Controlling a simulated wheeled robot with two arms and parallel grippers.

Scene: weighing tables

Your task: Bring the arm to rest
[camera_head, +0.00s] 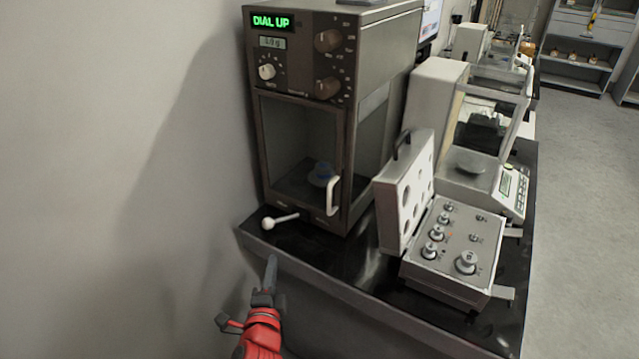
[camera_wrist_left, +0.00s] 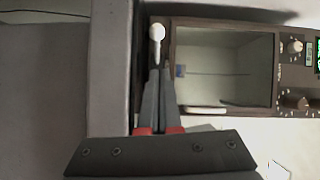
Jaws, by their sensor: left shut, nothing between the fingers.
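My left gripper (camera_head: 270,272) comes in from the bottom of the head view, red and dark grey, with its fingers together and empty. Its tips are just in front of the black table's front edge, below the white-knobbed lever (camera_head: 280,220) of the balance. In the left wrist view the shut fingers (camera_wrist_left: 160,72) point at the same lever (camera_wrist_left: 157,42), and it cannot be told whether they touch it. My right gripper is not in view.
A second balance (camera_head: 435,100) stands behind. A wall is at left.

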